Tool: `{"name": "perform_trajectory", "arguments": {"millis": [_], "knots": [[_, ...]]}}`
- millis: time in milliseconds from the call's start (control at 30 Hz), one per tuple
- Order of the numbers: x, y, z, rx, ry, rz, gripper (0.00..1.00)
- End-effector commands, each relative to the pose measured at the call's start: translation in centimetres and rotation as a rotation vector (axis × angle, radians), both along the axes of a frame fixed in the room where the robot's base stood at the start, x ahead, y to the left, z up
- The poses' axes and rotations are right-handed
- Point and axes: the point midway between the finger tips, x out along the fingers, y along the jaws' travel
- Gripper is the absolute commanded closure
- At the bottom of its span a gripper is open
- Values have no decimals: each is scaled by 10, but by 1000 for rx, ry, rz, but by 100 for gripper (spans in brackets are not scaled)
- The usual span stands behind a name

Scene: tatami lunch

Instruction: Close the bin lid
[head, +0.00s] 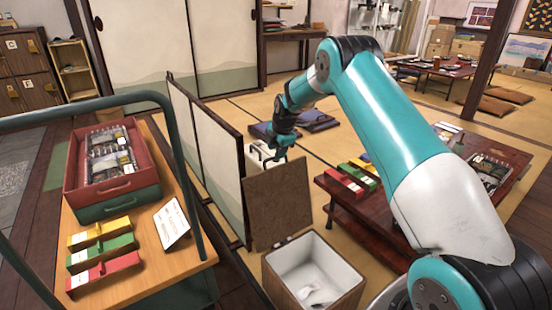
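The bin (313,281) stands on the floor at the bottom middle of the head view. It is a wood-coloured box with a white inside and some crumpled pale waste in it. Its brown lid (278,205) stands open, roughly upright at the bin's far side. My gripper (273,157) is at the lid's top edge, on its far side as seen from here. The fingers are small and partly hidden by the lid. I cannot tell whether they touch it or how far apart they are.
A folding screen (208,150) stands close left of the lid. A low dark red table (375,222) with coloured boxes (352,178) is to the right. A wooden cart top (150,258) with a red crate (112,183) is at the left. Cushions (315,121) lie behind.

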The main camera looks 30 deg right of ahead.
Motion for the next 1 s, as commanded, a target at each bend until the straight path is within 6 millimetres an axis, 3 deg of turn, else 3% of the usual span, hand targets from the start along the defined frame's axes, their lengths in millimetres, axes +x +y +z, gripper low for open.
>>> {"name": "perform_trajectory", "arguments": {"millis": [33, 200, 533, 700, 1000], "knots": [[3, 0, -10, 0, 0, 0, 62], [7, -1, -22, 0, 0, -1, 62], [8, -1, -24, 0, 0, -2, 62], [8, -1, -24, 1, 0, -2, 99], [9, 3, -24, 0, -7, 3, 100]]}}
